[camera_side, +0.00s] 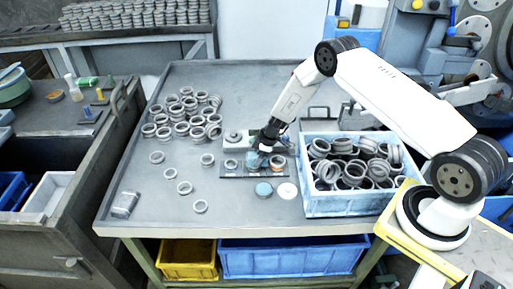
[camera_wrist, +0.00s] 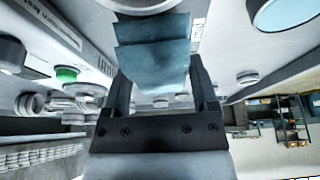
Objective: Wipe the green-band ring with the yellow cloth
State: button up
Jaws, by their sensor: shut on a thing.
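My gripper (camera_side: 262,150) is low over the small dark rack (camera_side: 243,175) in the middle of the table. In the wrist view my gripper (camera_wrist: 160,75) is shut on a folded blue cloth (camera_wrist: 153,62), which hangs between the fingers. The cloth also shows as a teal patch (camera_side: 254,160) in the side view. I see no yellow cloth. A green-banded round piece (camera_wrist: 66,74) shows at the left in the wrist view, apart from the cloth. I cannot pick out the green band in the side view. The rack holds a few rings, partly hidden by my gripper.
A blue crate (camera_side: 345,205) full of grey rings stands right of the rack. Several loose rings (camera_side: 187,113) lie at the left. A blue disc (camera_side: 264,189) and a white disc (camera_side: 287,191) lie before the rack. The table's front left is mostly clear.

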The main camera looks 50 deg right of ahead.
jog(key=shift+w+a, duration=0.9)
jog(key=shift+a, duration=0.1)
jog(key=shift+s+d, duration=1.15)
jog(key=shift+d, duration=0.05)
jog(key=shift+w+a, duration=1.2)
jog(key=shift+a, duration=0.05)
jog(key=shift+s+d, duration=1.05)
jog(key=shift+d, duration=0.05)
jog(key=shift+d+r, duration=0.1)
jog(key=shift+r, duration=0.05)
jog(key=shift+s+r, duration=0.1)
jog(key=shift+r, duration=3.8)
